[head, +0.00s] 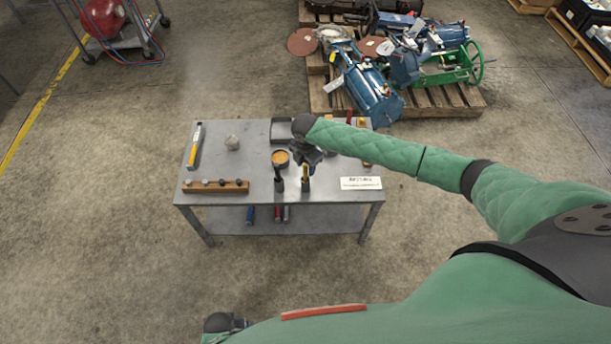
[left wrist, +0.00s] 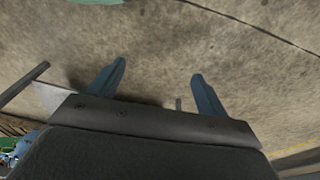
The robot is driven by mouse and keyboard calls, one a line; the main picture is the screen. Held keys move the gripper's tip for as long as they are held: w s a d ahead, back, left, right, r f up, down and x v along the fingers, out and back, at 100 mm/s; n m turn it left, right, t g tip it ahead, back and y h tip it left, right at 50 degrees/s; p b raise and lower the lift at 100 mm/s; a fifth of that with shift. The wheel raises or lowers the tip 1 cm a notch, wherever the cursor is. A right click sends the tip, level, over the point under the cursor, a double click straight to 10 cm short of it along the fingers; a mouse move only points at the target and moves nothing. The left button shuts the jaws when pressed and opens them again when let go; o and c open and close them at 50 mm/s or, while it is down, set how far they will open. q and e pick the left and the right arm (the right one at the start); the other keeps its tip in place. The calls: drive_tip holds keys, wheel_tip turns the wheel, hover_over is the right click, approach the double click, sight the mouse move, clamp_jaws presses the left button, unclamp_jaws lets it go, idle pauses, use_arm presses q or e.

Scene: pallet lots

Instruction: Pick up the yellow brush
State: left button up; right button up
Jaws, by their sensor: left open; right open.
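My right gripper (head: 292,184) reaches over the table from the right in the head view. It is open, with dark fingers pointing down near the table's front edge. A small yellow piece (head: 305,171) shows at its right finger; it is partly hidden, and I cannot tell whether it is the yellow brush. A long yellow-handled tool (head: 191,155) with a pale upper part lies at the table's left side, well apart from the gripper. My left gripper (left wrist: 158,92) is open and empty over bare floor in the left wrist view.
The grey table (head: 225,173) also holds a wooden block (head: 215,187) with dark knobs, a round grey lump (head: 232,143), a tan-topped tin (head: 280,158), a dark tray (head: 281,130) and a white sign (head: 361,183). A loaded pallet (head: 447,103) stands behind.

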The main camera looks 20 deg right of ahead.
sight(306, 170)
drive_tip(key=shift+f+p, duration=0.35)
drive_tip(key=shift+f, duration=1.15)
use_arm(q)
drive_tip(key=f, duration=0.3)
drive_tip(key=shift+s+a, duration=0.1)
drive_tip(key=shift+a, duration=0.25)
use_arm(e)
drive_tip(key=shift+c, duration=0.4)
clamp_jaws()
use_arm(q)
drive_tip(key=shift+s, duration=0.1)
